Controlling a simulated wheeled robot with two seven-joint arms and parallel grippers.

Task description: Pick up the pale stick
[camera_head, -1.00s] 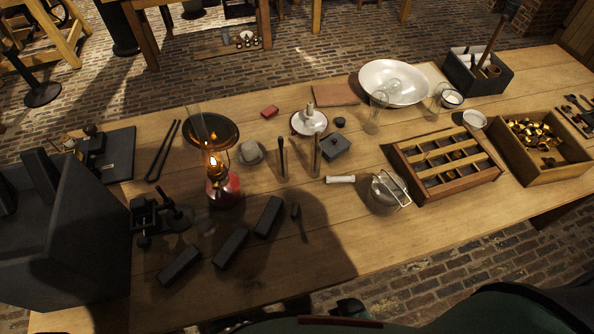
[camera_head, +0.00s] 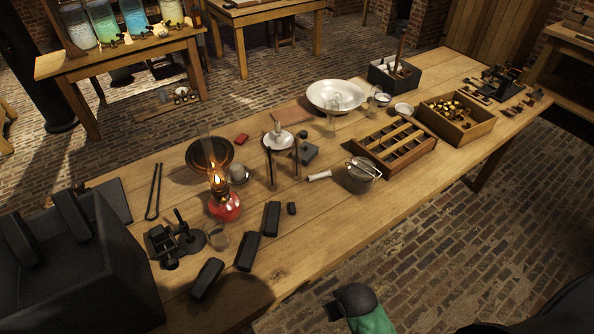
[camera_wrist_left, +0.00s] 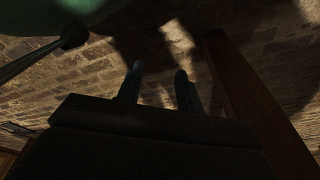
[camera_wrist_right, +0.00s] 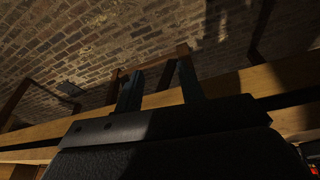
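The pale stick (camera_head: 319,176) is a short whitish rod lying flat on the wooden table in the head view. It lies just left of the lidded metal pot (camera_head: 361,174), with nothing on top of it. My left gripper (camera_wrist_left: 160,72) shows in the left wrist view with its two fingers apart and nothing between them. My right gripper (camera_wrist_right: 158,76) shows in the right wrist view, also with its fingers apart and empty. Neither wrist view shows the stick. Neither gripper's fingers can be made out over the table in the head view.
A lit lamp with a red base (camera_head: 225,206) and thin upright rods stand left of the stick. Dark blocks (camera_head: 248,251) lie nearer the front edge. A divided wooden tray (camera_head: 394,146) is right of the pot. Bare table (camera_head: 330,215) lies in front of the stick.

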